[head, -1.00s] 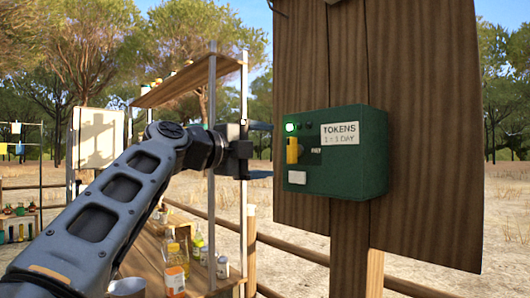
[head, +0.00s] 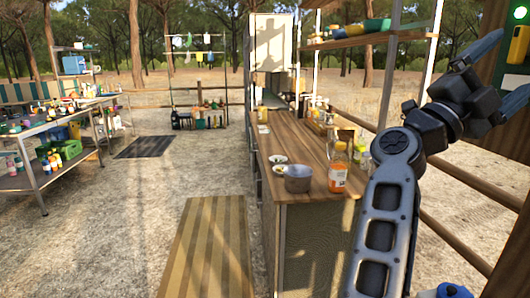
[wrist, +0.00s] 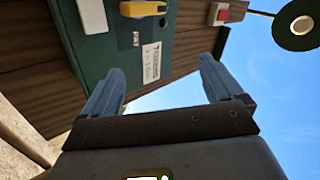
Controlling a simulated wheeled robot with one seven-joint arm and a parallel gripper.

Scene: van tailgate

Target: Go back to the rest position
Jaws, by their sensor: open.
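My gripper (head: 508,68) is at the upper right of the head view, at the end of my raised arm. Its two fingers are apart, with nothing between them. In the wrist view the open fingers (wrist: 162,70) point toward the green token box (wrist: 98,62), which is tilted in that picture. The box has a yellow lever (wrist: 143,8) and a white label. Only a strip of the green box (head: 519,22), with its lit green lamp, shows at the right edge of the head view. I cannot tell the exact gap between fingers and box.
A wooden counter (head: 295,137) with a pot (head: 298,178) and an orange bottle (head: 338,172) stands left of my arm. A shelf (head: 365,40) is above it. A striped mat (head: 205,250) lies on the ground.

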